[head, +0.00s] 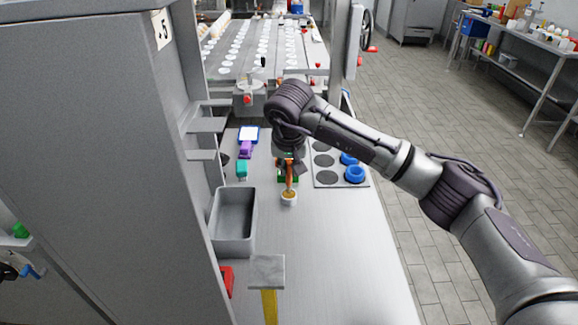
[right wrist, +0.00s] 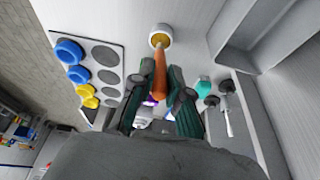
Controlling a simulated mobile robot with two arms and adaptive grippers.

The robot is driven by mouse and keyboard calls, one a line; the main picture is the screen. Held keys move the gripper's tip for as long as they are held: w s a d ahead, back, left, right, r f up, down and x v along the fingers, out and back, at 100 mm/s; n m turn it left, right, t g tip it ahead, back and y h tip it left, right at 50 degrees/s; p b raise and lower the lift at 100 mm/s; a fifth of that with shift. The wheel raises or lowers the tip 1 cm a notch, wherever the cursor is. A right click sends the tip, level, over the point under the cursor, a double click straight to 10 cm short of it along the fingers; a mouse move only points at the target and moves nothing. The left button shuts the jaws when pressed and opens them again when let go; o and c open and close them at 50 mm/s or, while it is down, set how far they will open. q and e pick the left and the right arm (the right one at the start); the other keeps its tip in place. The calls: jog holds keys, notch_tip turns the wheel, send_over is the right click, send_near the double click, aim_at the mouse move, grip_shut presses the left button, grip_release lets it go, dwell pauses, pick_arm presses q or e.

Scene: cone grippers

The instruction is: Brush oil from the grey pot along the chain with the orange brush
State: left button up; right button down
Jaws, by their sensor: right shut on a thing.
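The orange brush (head: 289,181) is held in my right gripper (head: 288,168) above the steel worktop, pointing down. It also shows between the dark fingers in the right wrist view (right wrist: 160,75). The small light grey pot (head: 289,200) stands on the worktop under the brush, with tan content inside. In the right wrist view the brush's lower end meets the opening of the pot (right wrist: 160,33); how deep it reaches I cannot tell. I cannot make out the chain in either view. My left gripper is not in view.
A grey bin (head: 221,239) stands left of the pot. A plate with round recesses and blue rings (head: 355,174) lies to the right. Teal (head: 242,168) and purple (head: 246,149) items stand behind left. A conveyor with white discs (head: 262,50) is at the back. The front worktop is mostly clear.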

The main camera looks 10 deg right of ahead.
jog(key=shift+s+f+b, duration=0.1)
jog(key=shift+f+b, duration=0.35)
jog(key=shift+f, duration=0.05)
dwell(1.4)
jog(key=shift+r, duration=0.1)
jog(key=shift+r+p, duration=0.6)
jog(key=shift+r, duration=0.3)
jog(key=shift+r+p, duration=1.25)
jog(key=shift+r, duration=1.35)
